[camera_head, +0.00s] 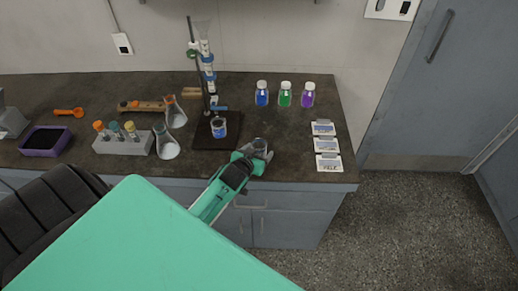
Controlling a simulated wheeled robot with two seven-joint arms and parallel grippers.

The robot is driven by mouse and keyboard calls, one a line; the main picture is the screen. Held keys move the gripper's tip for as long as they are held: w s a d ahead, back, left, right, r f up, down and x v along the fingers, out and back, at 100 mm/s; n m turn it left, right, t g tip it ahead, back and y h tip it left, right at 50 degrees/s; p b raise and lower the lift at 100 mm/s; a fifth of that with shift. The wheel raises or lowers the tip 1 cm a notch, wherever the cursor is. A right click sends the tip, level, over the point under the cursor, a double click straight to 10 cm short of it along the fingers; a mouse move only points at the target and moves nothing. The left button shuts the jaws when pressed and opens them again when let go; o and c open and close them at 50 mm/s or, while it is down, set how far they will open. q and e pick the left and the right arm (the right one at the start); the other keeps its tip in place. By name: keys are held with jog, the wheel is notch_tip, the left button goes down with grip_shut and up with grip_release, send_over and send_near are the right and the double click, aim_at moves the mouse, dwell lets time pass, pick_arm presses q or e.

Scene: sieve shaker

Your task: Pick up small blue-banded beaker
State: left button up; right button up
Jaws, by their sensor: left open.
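A small beaker with a blue band (219,128) stands upright on the dark base of a stand, near the middle of the bench. My left gripper (257,154) is open at the bench's front edge, to the right of and nearer than that beaker, and apart from it. A greyish, glass-like shape (260,145) shows at the gripper's fingertips. I cannot tell whether it is a second beaker or part of the gripper. My right gripper is not in view.
The stand (207,95) holds glassware upright behind the banded beaker. Two flasks (166,147) and a tube rack (122,144) are to the left. Several capped bottles (285,95) stand behind right, and labelled cards (326,145) lie at the right edge.

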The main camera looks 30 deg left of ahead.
pick_arm(q)
jog(key=shift+x, duration=1.1)
jog(key=shift+c, duration=0.2)
jog(key=c, duration=1)
jog(key=shift+c, duration=0.2)
jog(key=shift+r, duration=0.1)
notch_tip(320, 180, up, 20)
jog(key=b, duration=0.2)
jog(key=shift+b, duration=0.4)
